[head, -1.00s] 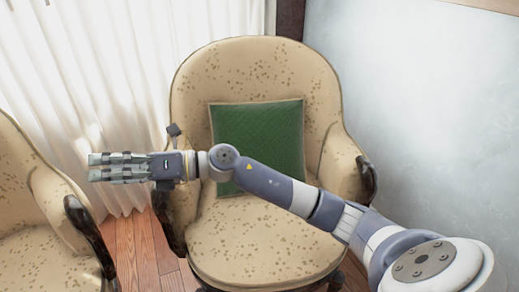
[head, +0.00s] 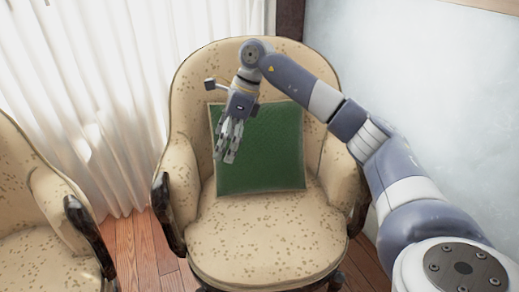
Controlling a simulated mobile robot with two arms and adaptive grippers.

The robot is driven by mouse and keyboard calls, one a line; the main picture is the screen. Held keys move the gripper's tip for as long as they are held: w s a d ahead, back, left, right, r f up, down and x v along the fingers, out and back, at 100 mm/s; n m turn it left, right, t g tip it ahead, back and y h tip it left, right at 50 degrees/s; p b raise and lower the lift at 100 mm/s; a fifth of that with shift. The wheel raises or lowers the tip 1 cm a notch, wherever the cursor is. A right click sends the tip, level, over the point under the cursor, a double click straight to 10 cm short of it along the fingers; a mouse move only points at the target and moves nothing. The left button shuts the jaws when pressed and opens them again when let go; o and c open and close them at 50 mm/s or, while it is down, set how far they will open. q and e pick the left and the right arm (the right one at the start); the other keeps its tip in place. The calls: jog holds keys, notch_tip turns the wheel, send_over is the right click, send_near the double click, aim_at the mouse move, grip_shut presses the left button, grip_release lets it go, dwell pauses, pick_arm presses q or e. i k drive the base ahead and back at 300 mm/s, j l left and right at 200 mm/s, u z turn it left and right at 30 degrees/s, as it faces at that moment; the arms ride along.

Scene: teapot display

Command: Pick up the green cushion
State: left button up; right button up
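The green cushion (head: 262,160) is square and quilted. It leans upright against the backrest of the beige armchair (head: 265,238) in the middle of the head view. My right gripper (head: 224,160) hangs pointing down in front of the cushion's left part and hides some of it. Its two fingers show apart with a narrow gap, and nothing is seen between them. I cannot tell whether the fingertips touch the cushion. My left gripper is not in view.
A second beige armchair (head: 35,250) stands at the left edge. White curtains (head: 100,90) hang behind on the left, and a pale wall (head: 430,100) is on the right. Wooden floor (head: 140,250) shows between the chairs. The seat in front of the cushion is clear.

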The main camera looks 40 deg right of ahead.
aim_at(270, 157)
jog(key=i+l, duration=0.1)
jog(key=l, duration=0.25)
jog(key=i+l, duration=0.15)
jog(key=l, duration=0.15)
jog(key=i+l, duration=0.1)
jog(key=l, duration=0.25)
jog(key=i+l, duration=0.15)
jog(key=l, duration=0.15)
